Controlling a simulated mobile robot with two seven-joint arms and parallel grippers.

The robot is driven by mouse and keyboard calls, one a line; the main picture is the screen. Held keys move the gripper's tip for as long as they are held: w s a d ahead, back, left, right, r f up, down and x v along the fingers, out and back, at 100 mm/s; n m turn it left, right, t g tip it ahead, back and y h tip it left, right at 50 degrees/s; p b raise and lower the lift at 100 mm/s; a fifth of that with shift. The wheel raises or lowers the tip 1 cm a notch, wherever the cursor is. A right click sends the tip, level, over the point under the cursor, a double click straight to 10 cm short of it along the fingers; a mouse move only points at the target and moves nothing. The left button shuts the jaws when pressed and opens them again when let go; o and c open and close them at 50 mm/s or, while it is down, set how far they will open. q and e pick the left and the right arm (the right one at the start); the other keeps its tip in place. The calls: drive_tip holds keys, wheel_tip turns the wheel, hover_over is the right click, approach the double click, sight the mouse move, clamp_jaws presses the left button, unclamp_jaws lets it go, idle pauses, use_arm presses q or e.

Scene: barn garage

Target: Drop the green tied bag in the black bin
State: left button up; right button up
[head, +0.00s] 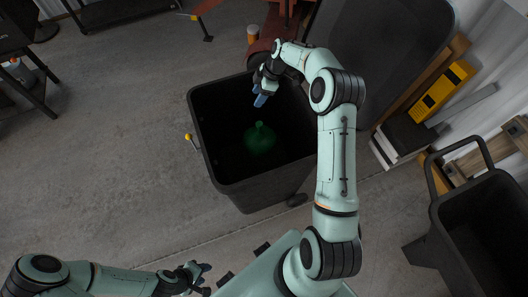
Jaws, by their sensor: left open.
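The black bin (203,150) stands on the floor in the middle of the head view, its lid swung back. The green tied bag (260,140) is down inside it, knot upward, apart from both grippers. My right gripper (260,88) is above the bin's back part, left of my forearm. Its fingers look spread and hold nothing visible. My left gripper (204,279) is open and empty at the bottom of the view, in front of the bin and well away from it.
Another dark bin (440,225) with a handle stands at the lower right. A yellow case (442,90) and boards lie along the right wall. A dark shelf unit (30,50) is at the upper left. The concrete floor left of the bin is clear.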

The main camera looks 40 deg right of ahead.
drive_tip(key=v, duration=1.3)
drive_tip(key=shift+r, duration=0.2)
drive_tip(key=shift+f, duration=0.1)
